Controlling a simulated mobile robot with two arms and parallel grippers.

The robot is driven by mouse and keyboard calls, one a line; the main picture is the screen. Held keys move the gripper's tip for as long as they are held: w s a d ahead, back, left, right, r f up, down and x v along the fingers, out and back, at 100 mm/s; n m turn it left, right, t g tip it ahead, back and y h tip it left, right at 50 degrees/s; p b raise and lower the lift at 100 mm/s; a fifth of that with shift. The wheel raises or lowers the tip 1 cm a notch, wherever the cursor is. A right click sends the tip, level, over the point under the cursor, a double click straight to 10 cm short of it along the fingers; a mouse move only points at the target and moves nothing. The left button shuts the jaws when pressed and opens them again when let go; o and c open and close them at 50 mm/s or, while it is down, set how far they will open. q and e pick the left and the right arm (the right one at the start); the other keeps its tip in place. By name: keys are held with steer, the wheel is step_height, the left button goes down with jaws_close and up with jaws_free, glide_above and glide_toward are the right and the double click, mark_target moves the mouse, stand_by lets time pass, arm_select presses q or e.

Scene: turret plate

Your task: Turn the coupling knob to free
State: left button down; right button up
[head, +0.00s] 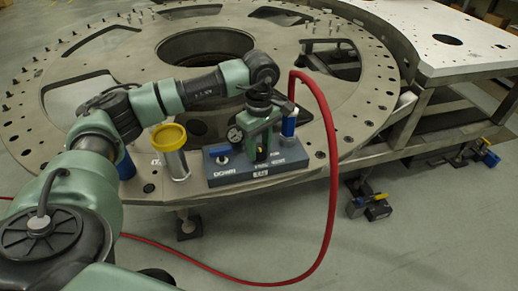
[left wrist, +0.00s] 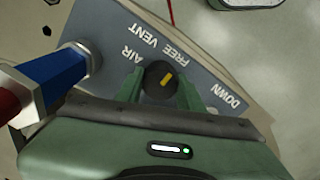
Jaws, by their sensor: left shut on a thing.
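The coupling knob (left wrist: 157,80) is black with a short yellow mark, on a grey panel (left wrist: 215,62) lettered AIR, FREE, VENT and DOWN. My right gripper is out of view.
A blue fitting (head: 289,126) with a red hose (head: 329,130) stands close beside the gripper; it also shows in the left wrist view (left wrist: 58,68).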

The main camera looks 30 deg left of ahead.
mark_target(259, 147)
arm_select(q)
steer(key=shift+r, duration=0.1)
steer(key=c, duration=0.9)
jaws_free()
step_height(259, 147, up, 8)
steer(key=shift+f+b, duration=0.1)
steer(key=shift+b, duration=0.55)
